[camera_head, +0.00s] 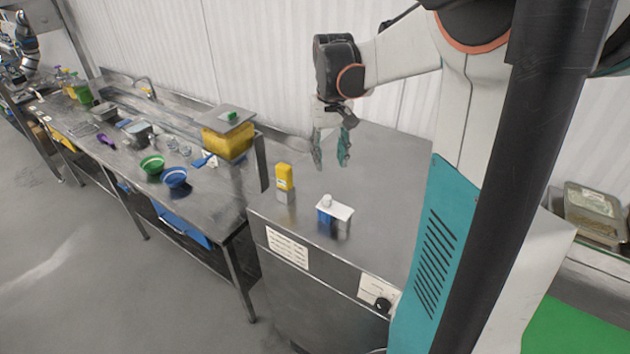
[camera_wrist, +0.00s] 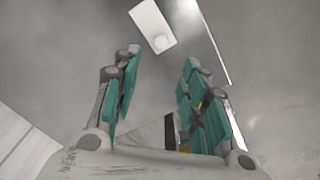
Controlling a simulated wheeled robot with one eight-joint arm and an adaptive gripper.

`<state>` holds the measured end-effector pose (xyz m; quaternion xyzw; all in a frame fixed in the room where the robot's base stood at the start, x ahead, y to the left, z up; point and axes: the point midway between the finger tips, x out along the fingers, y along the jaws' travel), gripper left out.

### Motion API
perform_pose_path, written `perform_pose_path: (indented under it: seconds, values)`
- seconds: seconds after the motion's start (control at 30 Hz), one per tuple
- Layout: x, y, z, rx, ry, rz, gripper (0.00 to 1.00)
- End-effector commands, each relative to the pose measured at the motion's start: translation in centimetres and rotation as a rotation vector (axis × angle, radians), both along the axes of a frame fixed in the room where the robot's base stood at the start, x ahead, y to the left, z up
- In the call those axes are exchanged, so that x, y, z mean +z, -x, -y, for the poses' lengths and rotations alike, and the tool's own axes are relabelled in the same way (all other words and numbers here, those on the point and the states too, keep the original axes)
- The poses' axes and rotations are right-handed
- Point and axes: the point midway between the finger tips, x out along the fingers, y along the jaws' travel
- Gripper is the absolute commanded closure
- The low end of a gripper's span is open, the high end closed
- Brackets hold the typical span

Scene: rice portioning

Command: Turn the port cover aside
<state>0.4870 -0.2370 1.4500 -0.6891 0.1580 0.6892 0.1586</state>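A small blue box with a white flat top (camera_head: 342,211) and a round white knob stands on the steel cabinet top. The white top looks like the port cover, though I cannot be sure. It lies flat over the blue body. In the wrist view a white rectangle with a round knob (camera_wrist: 148,22) shows beyond the fingertips, near the upper edge. My gripper (camera_head: 331,156) hangs above the cabinet top, behind the box and apart from it. Its teal-padded fingers are spread, with nothing between them; the wrist view also shows my gripper (camera_wrist: 161,66) open.
A yellow container (camera_head: 284,177) stands on the cabinet top (camera_head: 385,165), left of the box. A long steel bench (camera_head: 215,197) at left holds a green bowl (camera_head: 152,164), a blue bowl (camera_head: 174,177) and a yellow tub (camera_head: 229,145). The cabinet top around the box is mostly bare.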

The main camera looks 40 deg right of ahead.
Motion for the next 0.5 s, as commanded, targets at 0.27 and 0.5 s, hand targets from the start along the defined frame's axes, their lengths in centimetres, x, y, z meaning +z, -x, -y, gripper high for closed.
perform_pose_path:
  seconds: [0.27,0.5]
  values:
    - [-3.9,-0.1,0.0,0.001,0.0,0.0,0.6]
    - [-8.2,0.0,-0.1,0.001,0.0,0.001,0.6]
